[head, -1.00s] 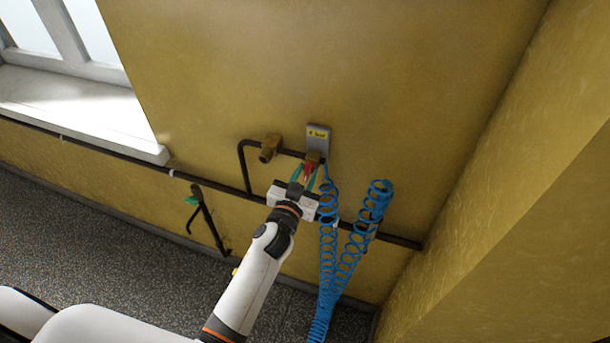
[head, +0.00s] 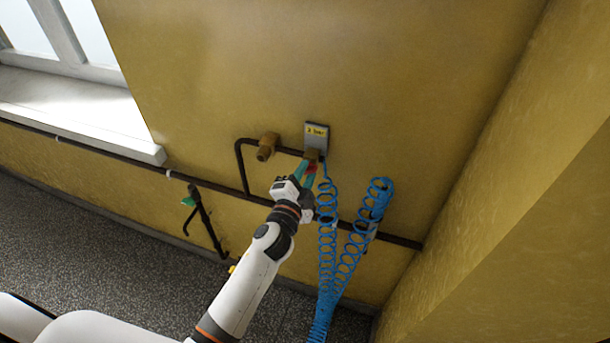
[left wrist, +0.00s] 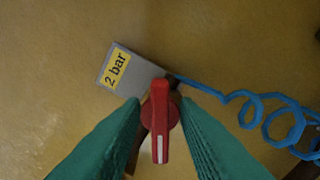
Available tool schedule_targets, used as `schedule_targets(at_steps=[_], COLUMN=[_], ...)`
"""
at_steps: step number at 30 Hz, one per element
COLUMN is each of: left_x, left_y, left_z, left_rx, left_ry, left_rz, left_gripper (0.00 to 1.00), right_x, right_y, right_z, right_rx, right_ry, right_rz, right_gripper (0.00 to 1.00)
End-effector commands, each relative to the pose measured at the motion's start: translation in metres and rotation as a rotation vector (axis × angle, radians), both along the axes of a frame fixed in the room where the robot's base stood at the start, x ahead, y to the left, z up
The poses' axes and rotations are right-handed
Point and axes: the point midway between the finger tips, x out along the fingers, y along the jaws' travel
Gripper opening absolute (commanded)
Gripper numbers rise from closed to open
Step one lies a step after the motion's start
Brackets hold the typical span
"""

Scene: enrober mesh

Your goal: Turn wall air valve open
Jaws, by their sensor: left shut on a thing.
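The wall air valve has a red handle (left wrist: 162,125) with a white stripe. In the left wrist view it lies between the two green fingers of my left gripper (left wrist: 162,112), lengthwise along them. In the head view my left gripper (head: 307,174) is at the valve, just below the grey plate, and is shut on the handle. Only a bit of red (head: 312,167) shows there between the fingers. The brass valve body (head: 312,155) is mostly hidden behind the handle and fingers. My right gripper is not in view.
The grey plate with a yellow "2 bar" label (head: 317,132) is above the valve. A blue coiled hose (head: 327,215) hangs close to the right of my gripper. A brass fitting (head: 267,146) and dark pipe (head: 242,165) are to the left. A green-handled tap (head: 189,201) is lower left.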

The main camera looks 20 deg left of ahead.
Motion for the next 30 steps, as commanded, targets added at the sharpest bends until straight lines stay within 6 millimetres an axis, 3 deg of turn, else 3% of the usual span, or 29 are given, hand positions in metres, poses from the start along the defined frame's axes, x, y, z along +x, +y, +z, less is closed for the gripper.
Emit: schedule_targets(at_steps=[15, 30], left_x=[-0.0003, -0.0004], left_y=[-0.0010, -0.0014], left_z=[-0.0037, -0.0044], left_rx=[0.409, 0.532], left_ry=[-0.012, -0.016], left_rz=[-0.001, -0.002], left_gripper=[0.05, 0.05], right_x=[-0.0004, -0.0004], right_y=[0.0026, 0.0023], right_z=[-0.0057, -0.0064], right_rx=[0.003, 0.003], right_ry=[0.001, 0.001], right_rz=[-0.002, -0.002], right_gripper=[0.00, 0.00])
